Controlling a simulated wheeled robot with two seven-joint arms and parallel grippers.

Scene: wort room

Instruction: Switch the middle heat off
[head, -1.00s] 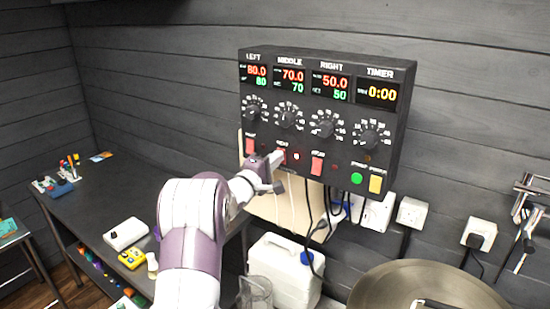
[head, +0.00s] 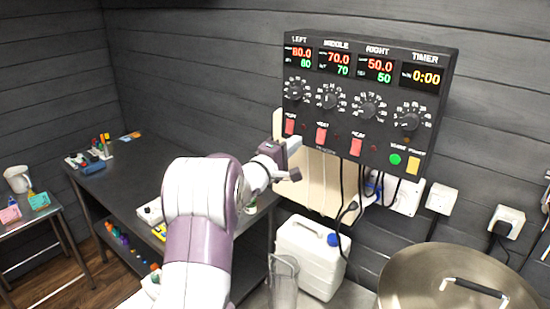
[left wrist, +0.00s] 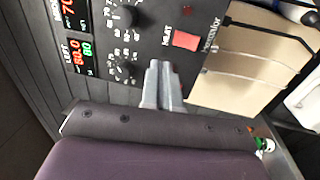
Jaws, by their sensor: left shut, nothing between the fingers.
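The black control panel (head: 340,110) hangs on the wall with LEFT, MIDDLE, RIGHT and TIMER columns. The middle display (head: 336,63) reads 70.0 in red and 70 in green. The red middle heat switch (head: 321,135) is uncovered below the middle knob (head: 331,97). It also shows in the left wrist view (left wrist: 186,40), just past the fingertips. My left gripper (head: 292,145) is shut and empty, below the left heat switch (head: 290,126) and left of the middle one. Its closed fingers (left wrist: 161,68) appear apart from the middle switch. Whether the middle lamp is lit is unclear. My right gripper is out of view.
Cables and a pale board hang under the panel. A white canister (head: 310,255), a clear jug (head: 284,282) and a metal pot (head: 455,278) stand below. A dark bench (head: 140,175) is on the left. The right heat switch (head: 357,147) is unobstructed.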

